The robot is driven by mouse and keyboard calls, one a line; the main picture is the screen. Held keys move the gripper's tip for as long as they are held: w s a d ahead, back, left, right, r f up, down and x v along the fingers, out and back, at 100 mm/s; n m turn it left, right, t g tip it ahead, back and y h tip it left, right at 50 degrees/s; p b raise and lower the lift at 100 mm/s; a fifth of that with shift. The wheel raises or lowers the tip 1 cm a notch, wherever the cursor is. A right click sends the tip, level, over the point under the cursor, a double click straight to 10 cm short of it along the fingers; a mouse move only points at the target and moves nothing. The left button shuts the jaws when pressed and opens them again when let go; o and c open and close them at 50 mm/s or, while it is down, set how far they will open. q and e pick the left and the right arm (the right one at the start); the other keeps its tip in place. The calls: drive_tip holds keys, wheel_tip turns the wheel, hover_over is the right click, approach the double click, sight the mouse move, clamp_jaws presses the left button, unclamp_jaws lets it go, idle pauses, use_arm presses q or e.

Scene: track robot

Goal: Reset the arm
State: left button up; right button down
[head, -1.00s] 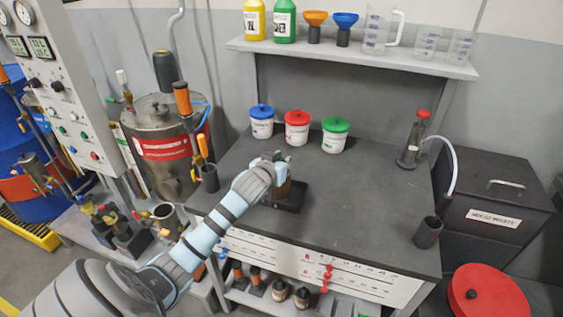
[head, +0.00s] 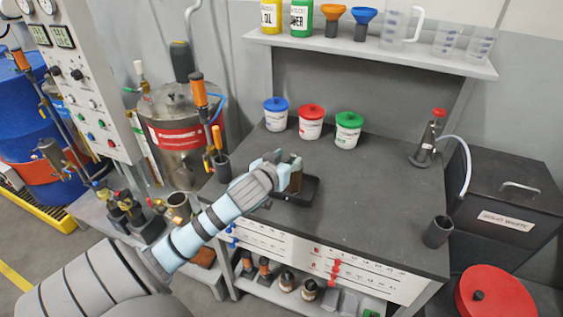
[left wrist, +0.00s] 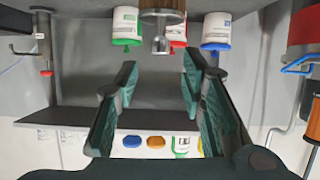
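My left arm reaches in from the left in the head view. Its gripper (head: 286,172) is over the grey workbench (head: 370,200), by a small black tray (head: 312,190). The wrist view, which looks upside down, shows the two dark green fingers (left wrist: 161,72) spread apart with nothing between them. A brown cylinder with a metal tip (left wrist: 162,28) is beyond the fingertips there. In the head view a brown object (head: 295,172) stands at the tray, partly hidden by the gripper. My right gripper is not in view.
Tubs with blue (head: 275,104), red (head: 311,111) and green (head: 349,119) lids stand behind the gripper. A shelf (head: 370,51) with bottles, funnels and jugs hangs above. A dark cup (head: 438,232) stands at the bench's right edge. The bench's middle right is clear.

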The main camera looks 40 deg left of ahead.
use_arm(q)
drive_tip(key=v, duration=0.5)
drive_tip(key=s+d+f+m+g+h, duration=0.1)
drive_tip(key=s+d+f+m+g, duration=0.15)
drive_tip(key=s+d+f, duration=0.45)
drive_tip(key=s+d+f+m+g+h, duration=0.1)
drive_tip(key=s+d+f+g, duration=0.15)
drive_tip(key=s+f, duration=0.4)
drive_tip(key=s+d+f+m+g+h, duration=0.2)
drive_tip(key=s+d+f+g, duration=0.25)
drive_tip(key=s, duration=0.45)
drive_tip(key=s+a+f+g, duration=0.1)
drive_tip(key=s+f, duration=0.1)
drive_tip(key=f, duration=0.9)
drive_tip(key=s+a+f, duration=0.1)
drive_tip(key=f, duration=0.9)
drive_tip(key=s+f+g, duration=0.1)
drive_tip(key=s+f, duration=1.1)
drive_tip(key=s, duration=0.1)
drive_tip(key=shift+s+n, duration=0.35)
drive_tip(key=shift+s, duration=0.05)
